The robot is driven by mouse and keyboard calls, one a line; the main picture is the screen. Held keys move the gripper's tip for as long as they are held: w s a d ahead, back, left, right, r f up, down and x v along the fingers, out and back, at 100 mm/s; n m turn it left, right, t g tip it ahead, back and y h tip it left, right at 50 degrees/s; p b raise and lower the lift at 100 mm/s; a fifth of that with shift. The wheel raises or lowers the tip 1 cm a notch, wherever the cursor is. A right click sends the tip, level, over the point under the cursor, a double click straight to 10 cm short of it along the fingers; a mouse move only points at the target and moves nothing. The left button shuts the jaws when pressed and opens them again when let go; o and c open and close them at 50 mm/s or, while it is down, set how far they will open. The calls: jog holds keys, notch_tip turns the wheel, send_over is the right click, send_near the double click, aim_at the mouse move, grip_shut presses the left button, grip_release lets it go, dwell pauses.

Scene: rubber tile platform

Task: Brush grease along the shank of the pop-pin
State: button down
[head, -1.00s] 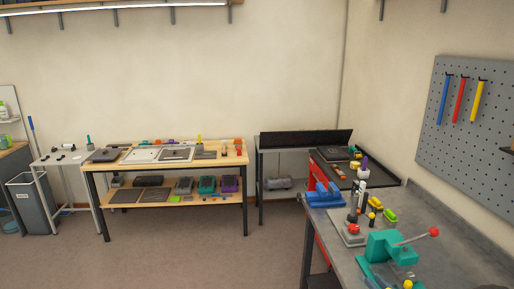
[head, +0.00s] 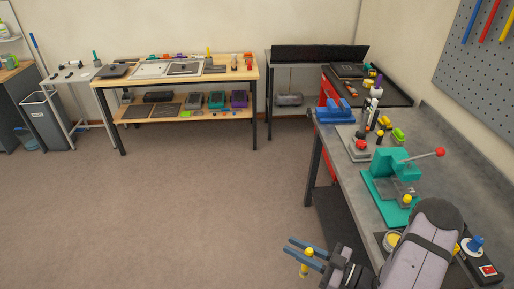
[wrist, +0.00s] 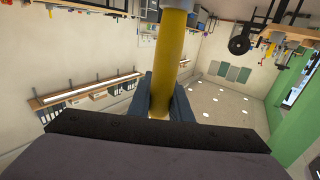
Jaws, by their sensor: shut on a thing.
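My gripper (head: 298,249) is shut on a yellow, rod-like thing (wrist: 170,60), held out over open floor left of the grey workbench. In the head view the held thing's yellow top (head: 309,251) rises above the blue fingers and a short part hangs below. In the wrist view it stands between both fingers; its far end is out of frame. I cannot tell whether it is a brush or a pin. A round dish with yellow content (head: 393,240), possibly grease, sits at the bench's front edge, partly behind my arm. I cannot single out the pop-pin.
A teal press (head: 392,172) with a red-knobbed lever and a yellow knob (head: 407,199) stands on the bench. A blue vise (head: 335,115), several bottles and small parts are farther back. A blue knob (head: 475,243) and a red-buttoned box (head: 488,270) are right of my arm.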

jog(key=shift+d, duration=0.1)
jog(key=w+d+r+m+t+h, duration=0.2)
jog(key=d+h, duration=0.4)
jog(key=d, duration=0.9)
jog(key=w+d+r+m+t+h+p, duration=0.1)
jog(key=d+r+m+h, duration=0.4)
jog(key=d, duration=1)
jog(key=w+d+r+m+t+h+p, duration=0.1)
jog(key=w+d+r+m+t+h, duration=0.2)
jog(key=d, duration=1.2)
jog(key=r+m+t+h, duration=0.1)
jog(key=m+h, duration=0.2)
jog(key=h, duration=0.1)
jog(key=shift+w+r+m+h, duration=0.25)
jog(key=shift+w+m+h, duration=0.05)
jog(key=shift+w+h, duration=0.1)
jog(key=shift+f, duration=0.15)
jog(key=shift+f+b, duration=2.6)
jog(key=shift+f, duration=0.05)
jog(key=shift+s+d, duration=0.15)
